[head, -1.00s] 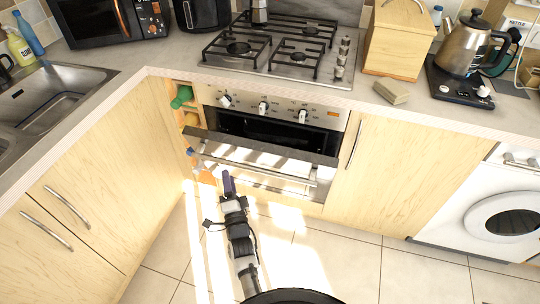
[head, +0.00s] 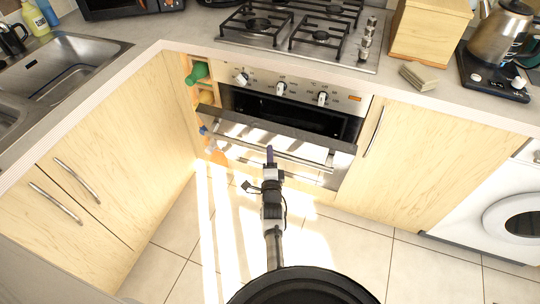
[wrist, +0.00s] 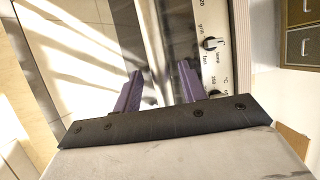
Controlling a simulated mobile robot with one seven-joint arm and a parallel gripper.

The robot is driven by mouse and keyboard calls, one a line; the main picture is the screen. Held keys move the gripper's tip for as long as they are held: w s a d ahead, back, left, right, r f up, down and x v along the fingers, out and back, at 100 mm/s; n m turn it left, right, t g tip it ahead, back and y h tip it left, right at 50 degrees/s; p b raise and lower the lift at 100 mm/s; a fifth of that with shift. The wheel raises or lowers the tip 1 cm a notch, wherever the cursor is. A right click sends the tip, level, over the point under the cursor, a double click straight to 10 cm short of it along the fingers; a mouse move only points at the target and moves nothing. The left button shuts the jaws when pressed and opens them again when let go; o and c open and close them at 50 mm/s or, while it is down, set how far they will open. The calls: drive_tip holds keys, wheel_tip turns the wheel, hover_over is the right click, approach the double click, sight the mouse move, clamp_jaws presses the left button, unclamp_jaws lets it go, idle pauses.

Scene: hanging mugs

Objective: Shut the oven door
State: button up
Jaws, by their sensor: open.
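The oven door (head: 268,141) is partly open in the head view, tilted outward below the dark oven opening (head: 285,113). A bar handle runs along its outer side. My gripper (head: 269,153) is in front of the door near its middle, and I cannot tell whether it touches the door. In the wrist view, my gripper (wrist: 160,88) shows two purple fingers spread apart with nothing between them. The oven's control panel (wrist: 211,45) with its knobs shows beyond the fingers, turned sideways.
A gas hob (head: 300,35) sits above the oven. Wooden cabinets (head: 430,165) flank it, with a washing machine (head: 510,210) at the right. A narrow rack with bottles (head: 199,73) stands left of the oven. The tiled floor (head: 340,245) is clear.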

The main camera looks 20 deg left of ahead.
drive_tip(key=shift+x, duration=1.1)
clamp_jaws()
drive_tip(key=shift+r, duration=0.1)
